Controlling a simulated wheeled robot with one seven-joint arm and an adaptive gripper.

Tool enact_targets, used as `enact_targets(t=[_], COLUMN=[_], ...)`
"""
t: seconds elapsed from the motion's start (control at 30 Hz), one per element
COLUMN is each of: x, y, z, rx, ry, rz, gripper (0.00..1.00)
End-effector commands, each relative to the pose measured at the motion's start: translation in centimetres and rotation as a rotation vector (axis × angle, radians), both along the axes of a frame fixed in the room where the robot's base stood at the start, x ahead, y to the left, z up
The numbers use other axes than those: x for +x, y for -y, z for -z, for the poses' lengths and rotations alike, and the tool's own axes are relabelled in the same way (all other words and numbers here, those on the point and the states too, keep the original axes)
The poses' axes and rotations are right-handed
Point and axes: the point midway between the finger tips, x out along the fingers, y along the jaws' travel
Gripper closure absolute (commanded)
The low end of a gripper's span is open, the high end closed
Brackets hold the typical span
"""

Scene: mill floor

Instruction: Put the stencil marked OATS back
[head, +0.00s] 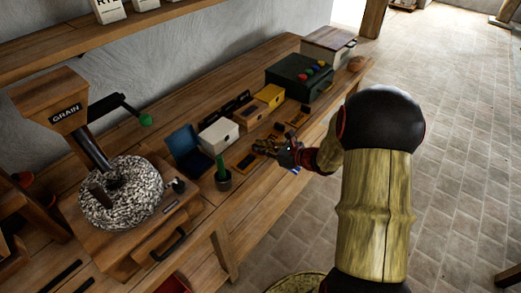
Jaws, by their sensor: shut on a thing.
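My gripper (268,148) is over the front part of the bench, among small flat brass-and-dark plates. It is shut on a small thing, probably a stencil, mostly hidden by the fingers. A flat plate (246,161) lies just left of the gripper, and another (298,115) lies beyond it. These look like stencils, but I cannot read any lettering, so I cannot tell which is marked OATS. Dark upright pieces (236,103) stand in a row behind the boxes, perhaps in a rack.
A stone grain mill (122,195) fills the left. The floor at right is clear.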

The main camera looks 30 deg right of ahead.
Motion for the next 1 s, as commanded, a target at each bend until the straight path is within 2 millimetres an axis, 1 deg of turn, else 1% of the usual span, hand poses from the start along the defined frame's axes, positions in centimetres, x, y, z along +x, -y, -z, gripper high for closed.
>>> enact_targets(t=[0.07,0.2,0.23,0.53,0.8,0.9,1.0], x=[0.03,0.02,-0.01,-0.03,-0.02,-0.02,-0.96], y=[0.02,0.01,-0.01,-0.01,-0.01,-0.01,0.47], z=[-0.15,0.28,0.30,0.26,0.21,-0.18,-0.69], rx=[-0.001,0.000,0.000,0.000,0.000,0.000,-0.001], ry=[0.001,0.001,0.000,-0.001,0.000,0.000,-0.001], rz=[0.000,0.000,0.000,0.000,0.000,0.000,0.002], gripper=[1.00,1.00,0.87,0.70,0.70,0.70,0.70])
